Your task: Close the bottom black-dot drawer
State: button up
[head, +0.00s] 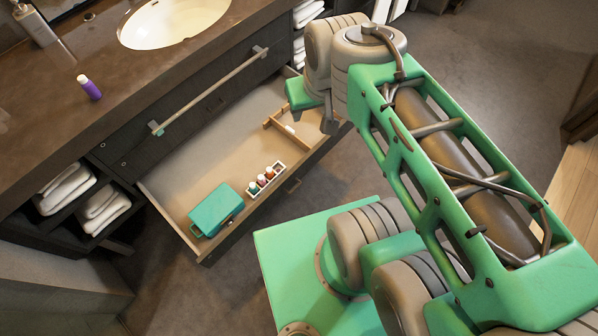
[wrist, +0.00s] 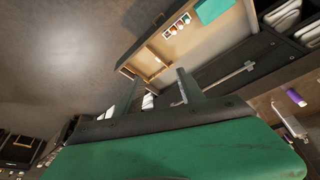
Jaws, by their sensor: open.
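The bottom drawer (head: 197,165) of the dark vanity is pulled well out. It also shows in the wrist view (wrist: 203,45). Its dark front has a small handle (head: 293,186). I cannot clearly make out a black-dot mark. My gripper (wrist: 160,88) is open and empty, with its two fingers apart and pointing toward the drawer's end in the wrist view. In the head view my gripper is at the drawer's right end, partly hidden by my arm. I cannot tell whether a finger touches the drawer.
Inside the drawer are a teal box (head: 216,209), a small tray of bottles (head: 266,179) and a wooden divider (head: 290,131). Above it is a closed drawer with a long bar handle (head: 210,90). A purple bottle (head: 89,88) stands on the counter. Floor is clear before the drawer.

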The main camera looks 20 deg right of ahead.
aim_at(238, 146)
jog(key=k, duration=0.5)
jog(key=u, duration=0.95)
jog(key=i, duration=0.8)
jog(key=z, duration=1.15)
